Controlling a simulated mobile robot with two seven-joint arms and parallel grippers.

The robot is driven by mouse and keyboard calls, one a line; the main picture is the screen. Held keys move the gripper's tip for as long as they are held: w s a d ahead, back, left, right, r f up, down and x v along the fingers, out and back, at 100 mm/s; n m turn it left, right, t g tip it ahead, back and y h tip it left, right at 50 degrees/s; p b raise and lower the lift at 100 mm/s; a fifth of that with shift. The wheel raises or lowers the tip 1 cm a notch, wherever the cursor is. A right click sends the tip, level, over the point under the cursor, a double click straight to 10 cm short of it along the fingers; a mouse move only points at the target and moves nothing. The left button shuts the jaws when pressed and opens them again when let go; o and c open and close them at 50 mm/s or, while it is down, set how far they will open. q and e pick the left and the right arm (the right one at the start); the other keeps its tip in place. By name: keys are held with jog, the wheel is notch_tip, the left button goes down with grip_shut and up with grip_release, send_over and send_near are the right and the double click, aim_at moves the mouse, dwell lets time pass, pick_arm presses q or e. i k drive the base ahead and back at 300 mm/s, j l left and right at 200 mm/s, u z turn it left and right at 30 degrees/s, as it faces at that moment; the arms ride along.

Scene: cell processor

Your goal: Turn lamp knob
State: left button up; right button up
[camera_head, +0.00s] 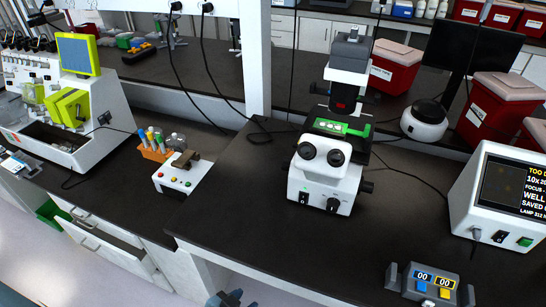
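The white microscope (312,182) stands on the dark bench in the middle of the view. A round dark knob (332,205) sits low on its front face, right of a black rocker switch (304,197); I take this knob for the lamp knob. A green stage insert (340,129) lies under its upper column. Only a small blue-grey tip of what looks like my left gripper (226,298) shows at the bottom edge, well below and left of the microscope. Its opening cannot be made out. My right gripper is not seen.
A white display unit (478,212) at right shows cut-off text, including "TOO D" and "LAMP 312". A grey counter box (431,282) reads 00 and 00 near the front. A tube rack (155,152) stands left. The bench (255,215) left of the microscope is clear.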

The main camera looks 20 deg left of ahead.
aim_at(287, 160)
jog(key=j+z, duration=0.1)
jog(key=j, duration=0.3)
jog(key=k+j, duration=0.15)
jog(key=j, duration=0.3)
jog(key=j+z, duration=0.15)
jog(key=j, duration=0.25)
jog(key=k+j, duration=0.15)
jog(key=j, duration=0.25)
jog(key=j+z, duration=0.15)
jog(key=j, duration=0.3)
jog(key=k, duration=0.1)
